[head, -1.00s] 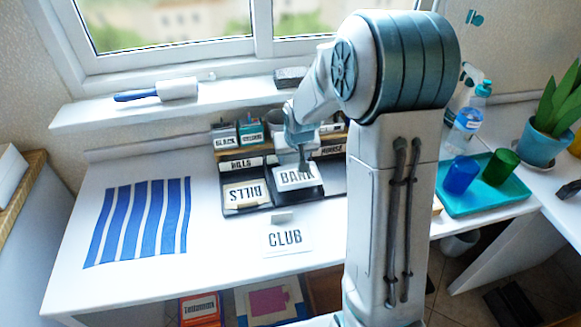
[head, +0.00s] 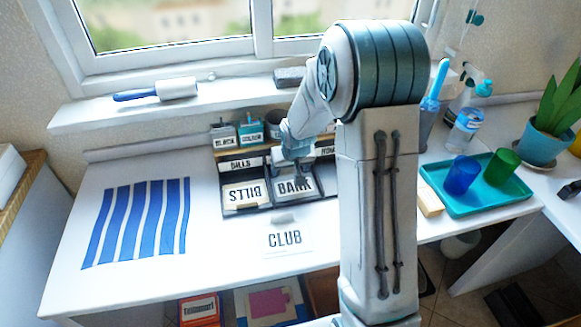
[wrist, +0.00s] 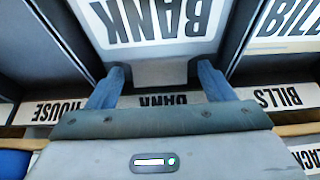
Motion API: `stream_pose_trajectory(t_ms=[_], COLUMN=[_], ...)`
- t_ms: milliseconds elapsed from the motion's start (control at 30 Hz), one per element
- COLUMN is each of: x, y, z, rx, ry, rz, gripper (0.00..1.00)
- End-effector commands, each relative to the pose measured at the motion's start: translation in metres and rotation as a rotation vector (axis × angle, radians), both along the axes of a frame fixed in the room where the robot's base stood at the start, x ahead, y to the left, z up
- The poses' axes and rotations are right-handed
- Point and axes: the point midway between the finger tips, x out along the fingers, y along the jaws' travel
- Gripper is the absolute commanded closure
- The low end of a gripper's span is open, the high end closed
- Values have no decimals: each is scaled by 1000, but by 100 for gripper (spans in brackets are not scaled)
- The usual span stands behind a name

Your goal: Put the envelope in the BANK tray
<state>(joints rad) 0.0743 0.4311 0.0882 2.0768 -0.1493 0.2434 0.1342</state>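The white envelope printed BANK (head: 293,187) lies in the middle dark tray (head: 284,204), and it also shows in the wrist view (wrist: 150,22). In the head view my gripper (head: 301,178) is just over the envelope's back edge, partly hidden by my arm.
The BILLS tray (head: 229,211) with its envelope is on the left. The HOUSE label (wrist: 62,111) marks the other neighbouring tray. A CLUB card (head: 285,239) lies in front. A teal tray (head: 515,196) with two cups stands at right. The striped cloth (head: 140,222) lies at left.

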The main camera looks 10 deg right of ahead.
Motion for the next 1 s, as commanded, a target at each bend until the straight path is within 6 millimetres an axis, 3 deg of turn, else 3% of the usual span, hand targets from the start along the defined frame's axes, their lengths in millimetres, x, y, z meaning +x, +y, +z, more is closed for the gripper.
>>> stream_pose_trajectory(t_ms=[367, 800, 1000], x=[-1, -32, -42], y=[0, -1, 0], z=[8, 83, 106], rx=[0, -1, -1], ry=[-2, -3, -2], rz=[0, 0, 1], gripper=[25, 25, 25])
